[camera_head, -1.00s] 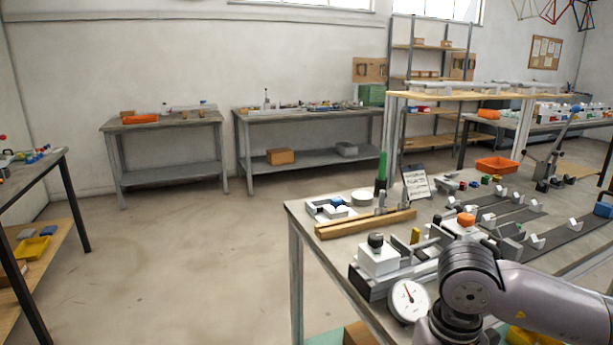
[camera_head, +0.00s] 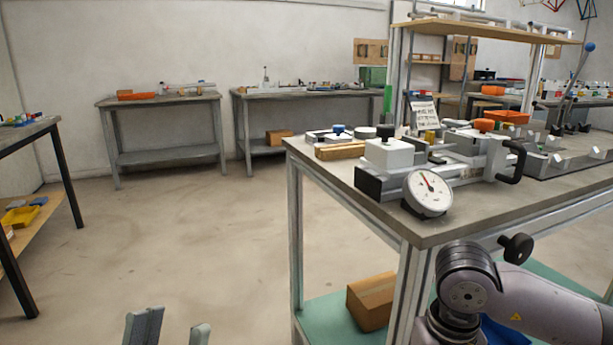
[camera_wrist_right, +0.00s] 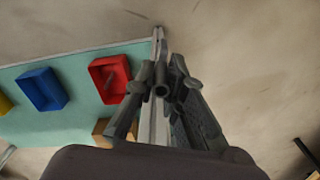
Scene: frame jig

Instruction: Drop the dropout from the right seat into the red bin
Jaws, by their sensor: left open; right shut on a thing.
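The red bin (camera_wrist_right: 122,68) sits on a teal lower shelf, left of my right gripper (camera_wrist_right: 163,74) in the right wrist view. A thin dark thing shows inside the bin. The right gripper is shut on a small dark round piece, the dropout (camera_wrist_right: 162,90), which shows only in part between the fingers. It is to the right of the bin in that view, not over it. My left gripper (camera_head: 172,328) is open and empty at the bottom of the head view, over the floor. The right seat cannot be made out for sure.
A blue bin (camera_wrist_right: 42,90) stands left of the red bin, with a yellow bin (camera_wrist_right: 5,103) beyond. A cardboard box (camera_head: 371,301) is on the teal shelf (camera_head: 322,318). The workbench (camera_head: 450,222) above holds a dial gauge (camera_head: 428,194) and fixtures. The floor to the left is clear.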

